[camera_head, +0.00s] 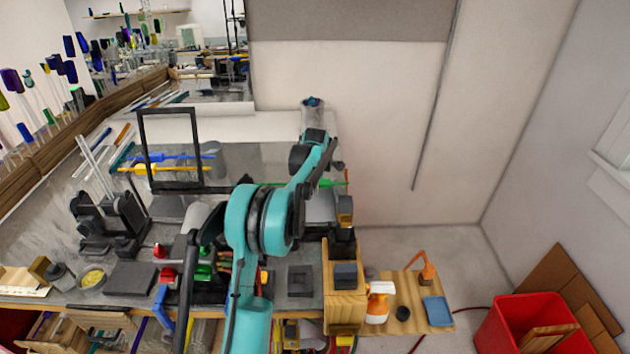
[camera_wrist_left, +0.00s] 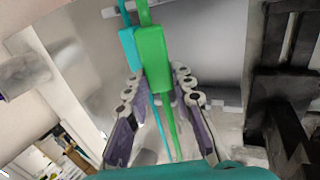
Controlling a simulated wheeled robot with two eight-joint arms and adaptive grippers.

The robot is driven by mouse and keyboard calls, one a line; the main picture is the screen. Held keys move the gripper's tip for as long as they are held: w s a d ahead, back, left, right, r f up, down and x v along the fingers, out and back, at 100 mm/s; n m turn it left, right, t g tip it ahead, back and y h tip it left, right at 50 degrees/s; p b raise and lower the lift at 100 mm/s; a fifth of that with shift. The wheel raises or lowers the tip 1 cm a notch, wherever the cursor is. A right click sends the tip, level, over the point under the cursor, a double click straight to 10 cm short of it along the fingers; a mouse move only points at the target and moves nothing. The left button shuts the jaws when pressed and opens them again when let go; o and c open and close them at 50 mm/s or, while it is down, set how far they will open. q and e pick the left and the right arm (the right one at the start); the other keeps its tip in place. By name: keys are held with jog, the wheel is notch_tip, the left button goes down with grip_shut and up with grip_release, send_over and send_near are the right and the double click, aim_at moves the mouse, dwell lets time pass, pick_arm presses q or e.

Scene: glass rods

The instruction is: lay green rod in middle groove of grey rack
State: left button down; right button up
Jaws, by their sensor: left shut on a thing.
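A green rod (camera_wrist_left: 152,58) with a thick block-like end lies between the fingers of my left gripper (camera_wrist_left: 156,77) in the left wrist view. The gripper is shut on it. A thinner teal rod (camera_wrist_left: 128,47) runs close beside it on the left. In the head view, the green rod (camera_head: 338,183) sticks out level to the right of my teal arm, whose links hide its middle and most of the gripper. A yellow rod (camera_head: 160,170) and a blue rod (camera_head: 172,157) lie roughly level at left. I cannot make out the grey rack's grooves clearly. My right gripper is not in view.
A black upright frame (camera_head: 199,150) stands on the bench by the yellow and blue rods. A black machine (camera_head: 110,220) holding clear tubes is further left. A wooden block (camera_head: 344,285) stands at the bench's right end. A red bin (camera_head: 520,322) is on the floor.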

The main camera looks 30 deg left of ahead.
pick_arm(q)
jog(key=shift+f+b, duration=1.4)
jog(key=shift+f, duration=1.05)
jog(key=c, duration=1.2)
grip_release()
jog(key=v, duration=1.2)
